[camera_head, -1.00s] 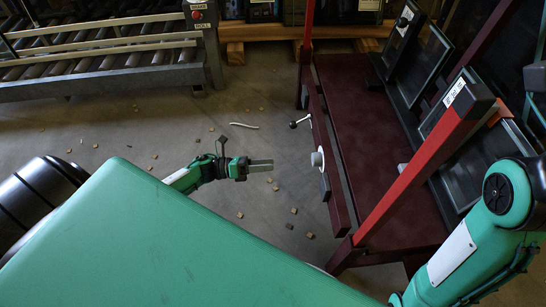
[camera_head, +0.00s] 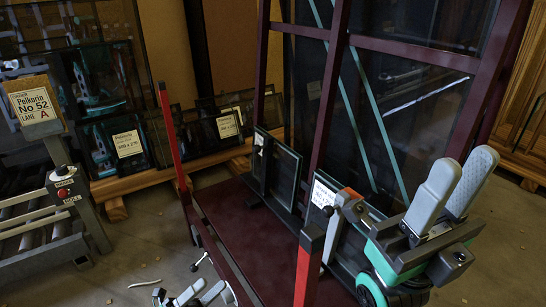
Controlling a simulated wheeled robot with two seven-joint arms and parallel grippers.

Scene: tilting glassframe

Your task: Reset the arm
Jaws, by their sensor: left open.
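My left gripper (camera_head: 202,293) shows at the bottom edge, with two grey fingers spread apart and nothing between them. The rest of its arm is cut off by the frame. My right gripper (camera_head: 465,172) is at the right, with two light grey fingers pointing up and apart, empty. Its green and dark body is in front of the glass rack (camera_head: 334,90) and hides part of a glass pane behind it. Whether it touches the rack cannot be told.
The rack's dark red base (camera_head: 235,225) has red posts (camera_head: 310,262) at its front. Small framed panes (camera_head: 277,170) lean on it. A roller conveyor (camera_head: 40,240) with a sign stands at the left. Labelled panes (camera_head: 128,143) stand behind on timber. Some floor between is bare.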

